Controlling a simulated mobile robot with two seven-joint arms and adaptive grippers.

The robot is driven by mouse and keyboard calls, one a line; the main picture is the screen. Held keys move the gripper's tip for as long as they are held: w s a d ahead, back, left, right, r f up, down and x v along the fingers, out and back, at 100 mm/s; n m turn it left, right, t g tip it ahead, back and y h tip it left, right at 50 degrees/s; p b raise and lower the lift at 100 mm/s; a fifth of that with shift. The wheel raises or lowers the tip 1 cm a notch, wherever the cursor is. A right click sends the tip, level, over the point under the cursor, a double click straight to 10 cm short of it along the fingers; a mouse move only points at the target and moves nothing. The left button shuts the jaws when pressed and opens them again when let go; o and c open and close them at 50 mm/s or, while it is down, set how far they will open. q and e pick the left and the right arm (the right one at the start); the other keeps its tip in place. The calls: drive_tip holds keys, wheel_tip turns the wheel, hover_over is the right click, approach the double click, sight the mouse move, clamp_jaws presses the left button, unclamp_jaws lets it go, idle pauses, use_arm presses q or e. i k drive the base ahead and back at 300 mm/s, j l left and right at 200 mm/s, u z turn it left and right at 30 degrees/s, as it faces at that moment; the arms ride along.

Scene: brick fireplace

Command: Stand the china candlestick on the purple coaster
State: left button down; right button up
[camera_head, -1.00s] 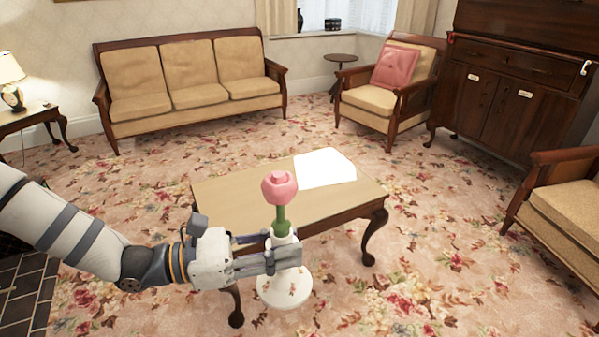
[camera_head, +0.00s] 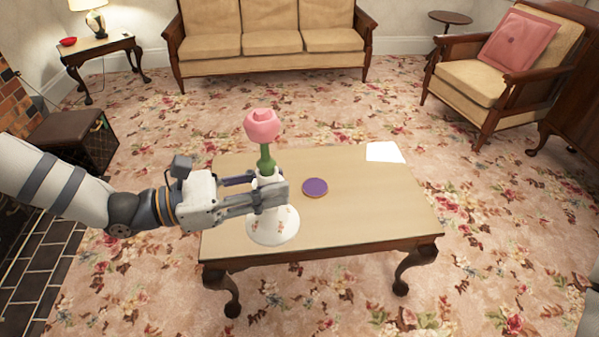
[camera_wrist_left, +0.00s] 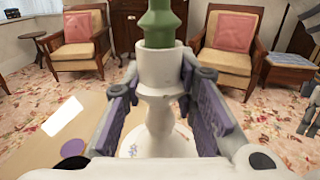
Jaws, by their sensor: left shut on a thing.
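The china candlestick (camera_head: 272,225) is white with small flower marks and a wide round base. It holds a green-stemmed pink rose-shaped candle (camera_head: 262,127). My left gripper (camera_head: 268,194) is shut on the candlestick's stem and holds it upright over the table's near left part; I cannot tell how high. In the left wrist view the candlestick (camera_wrist_left: 160,95) stands between the two fingers. The purple coaster (camera_head: 315,187) lies flat on the table, to the right of the candlestick and apart from it. It also shows at lower left in the left wrist view (camera_wrist_left: 73,148).
A side table with a lamp (camera_head: 96,22) is at back left.

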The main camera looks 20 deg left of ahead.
sight(316, 186)
drive_tip(key=i+l+u, duration=0.95)
drive_tip(key=l, duration=0.35)
